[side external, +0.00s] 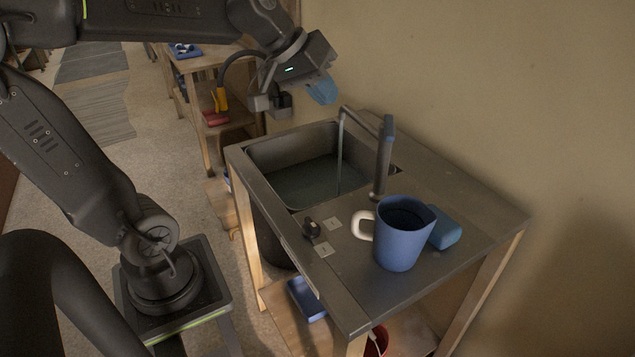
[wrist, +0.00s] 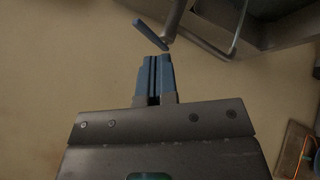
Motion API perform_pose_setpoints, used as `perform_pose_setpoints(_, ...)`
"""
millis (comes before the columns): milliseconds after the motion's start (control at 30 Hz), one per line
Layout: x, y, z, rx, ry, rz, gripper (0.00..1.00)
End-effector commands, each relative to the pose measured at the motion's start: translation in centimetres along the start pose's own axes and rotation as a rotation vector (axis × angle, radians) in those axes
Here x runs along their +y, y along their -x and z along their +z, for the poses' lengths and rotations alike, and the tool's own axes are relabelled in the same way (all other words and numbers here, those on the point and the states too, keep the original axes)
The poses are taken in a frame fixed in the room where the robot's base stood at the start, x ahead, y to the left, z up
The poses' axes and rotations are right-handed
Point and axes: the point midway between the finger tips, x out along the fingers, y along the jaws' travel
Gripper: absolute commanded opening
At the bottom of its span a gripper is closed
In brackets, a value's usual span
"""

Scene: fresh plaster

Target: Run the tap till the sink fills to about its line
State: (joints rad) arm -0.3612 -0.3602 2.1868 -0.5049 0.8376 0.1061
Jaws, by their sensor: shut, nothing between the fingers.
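The tap (side external: 383,160) stands at the back edge of the sink, its spout reaching left over the basin. A thin stream of water falls from the spout into the sink (side external: 262,185), where greyish water covers the bottom part; I cannot make out the line. The blue tap lever (side external: 389,128) is on top of the tap and also shows in the wrist view (wrist: 150,36). My gripper (side external: 322,92) is shut and empty, above the far side of the sink and apart from the tap. Its blue fingers (wrist: 157,75) are together in the wrist view.
A blue jug (side external: 398,238) with a white handle stands on the counter (side external: 470,205) right of the sink, with a blue block (side external: 445,228) beside it. A small black plug-like piece (side external: 311,229) sits near the front edge. A plaster wall (side external: 480,70) rises behind.

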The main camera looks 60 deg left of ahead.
Motion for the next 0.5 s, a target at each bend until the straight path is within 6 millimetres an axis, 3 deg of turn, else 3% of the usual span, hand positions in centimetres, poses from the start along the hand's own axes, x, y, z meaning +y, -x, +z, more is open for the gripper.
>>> perform_pose_setpoints(433,0.00,0.00,0.00,0.000,0.000,0.000,0.00)
perform_pose_setpoints(500,0.02,0.00,-0.02,-0.001,0.000,0.000,0.05)
